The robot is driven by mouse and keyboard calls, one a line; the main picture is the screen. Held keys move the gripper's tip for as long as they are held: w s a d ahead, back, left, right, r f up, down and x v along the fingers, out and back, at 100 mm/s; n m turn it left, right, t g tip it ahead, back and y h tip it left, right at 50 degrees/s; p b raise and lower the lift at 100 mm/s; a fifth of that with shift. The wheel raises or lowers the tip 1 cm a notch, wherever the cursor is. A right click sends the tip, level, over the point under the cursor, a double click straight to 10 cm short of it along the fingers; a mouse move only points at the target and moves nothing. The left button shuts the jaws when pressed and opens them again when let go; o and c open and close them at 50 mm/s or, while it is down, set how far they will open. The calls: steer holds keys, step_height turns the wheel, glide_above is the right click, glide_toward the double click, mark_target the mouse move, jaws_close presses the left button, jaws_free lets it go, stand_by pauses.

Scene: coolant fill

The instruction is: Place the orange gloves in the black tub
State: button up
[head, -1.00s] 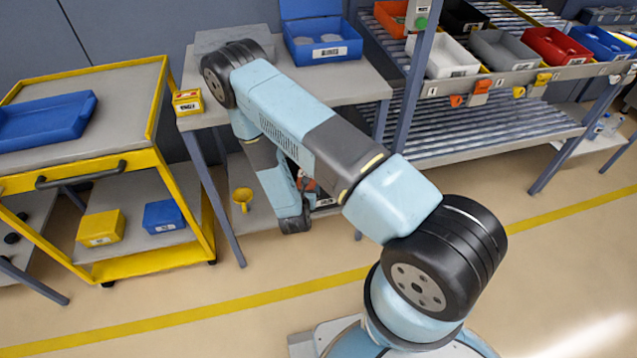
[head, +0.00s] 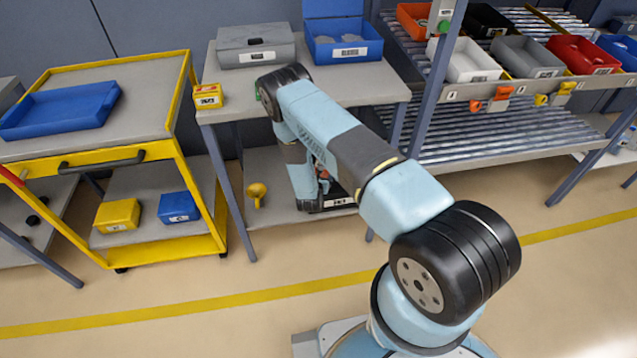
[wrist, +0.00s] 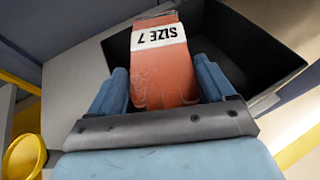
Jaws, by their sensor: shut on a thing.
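The orange gloves (wrist: 165,75) carry a white "SIZE 7" label in the wrist view. My gripper (wrist: 162,66) has a blue finger on each side of them and is shut on them. The black tub (wrist: 262,45) lies beyond and to the right, its dark interior open to view. The gloves overlap its left side in the picture; I cannot tell whether they touch it. In the head view the tub (head: 341,196) stands on the bench's lower shelf, partly hidden by my arm. Only a little orange of the gloves (head: 324,187) shows there.
A yellow funnel (head: 257,192) stands left of the tub on the lower shelf. The grey bench top (head: 350,92) is above, with a grey case (head: 256,46) and a blue bin (head: 342,42). A bench leg (head: 232,190) stands at the left.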

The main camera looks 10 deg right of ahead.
steer(key=shift+w+f, duration=0.2)
steer(key=shift+f, duration=1.6)
steer(key=shift+f, duration=0.65)
steer(key=o, duration=0.9)
steer(key=shift+r, duration=0.15)
steer(key=shift+s+a+r, duration=0.1)
steer(key=shift+r, duration=0.5)
steer(key=v, duration=1.1)
steer(key=shift+s, duration=0.25)
steer(key=shift+a+r, duration=0.1)
